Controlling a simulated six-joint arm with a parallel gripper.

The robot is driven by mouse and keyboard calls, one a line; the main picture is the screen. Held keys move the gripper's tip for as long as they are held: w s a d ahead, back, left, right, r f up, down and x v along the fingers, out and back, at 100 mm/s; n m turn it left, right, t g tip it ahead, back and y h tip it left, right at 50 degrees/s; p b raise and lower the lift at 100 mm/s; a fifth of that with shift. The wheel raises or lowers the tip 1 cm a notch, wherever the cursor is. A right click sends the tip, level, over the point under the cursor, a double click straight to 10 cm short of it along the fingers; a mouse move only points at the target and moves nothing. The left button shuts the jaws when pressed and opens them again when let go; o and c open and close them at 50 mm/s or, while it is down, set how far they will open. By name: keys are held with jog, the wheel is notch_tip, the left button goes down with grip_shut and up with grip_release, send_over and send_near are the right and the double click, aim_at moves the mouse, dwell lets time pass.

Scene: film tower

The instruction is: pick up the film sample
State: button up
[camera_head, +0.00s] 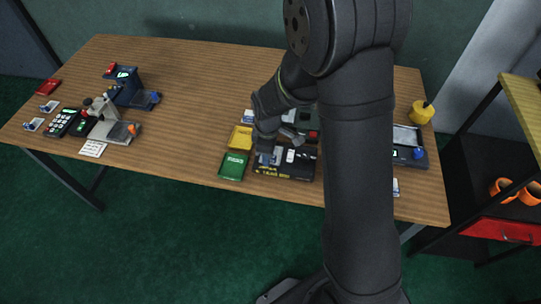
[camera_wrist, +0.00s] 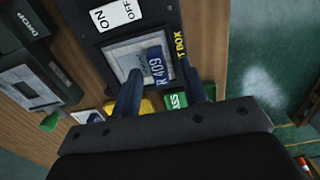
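The film sample (camera_wrist: 157,62), with a blue label reading "R 409", lies on the pale window of the black light box (camera_wrist: 88,28) in the wrist view. My gripper (camera_wrist: 161,68) points down at it, its two dark fingers apart on either side of the blue label. Whether the fingertips touch anything cannot be told. In the head view the light box (camera_head: 296,172) stands at the table's front edge, and my gripper (camera_head: 267,147) is over its left part. The sample is hard to make out there, partly behind my gripper.
A yellow tray (camera_head: 241,138) and a green tray (camera_head: 233,166) stand just left of the light box. A device marked "DROP" (camera_wrist: 30,30) is close by in the wrist view. Several instruments stand at the table's left; the middle of the wooden table (camera_head: 190,100) is clear.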

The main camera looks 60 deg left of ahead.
grip_shut()
jog(key=shift+r, duration=0.15)
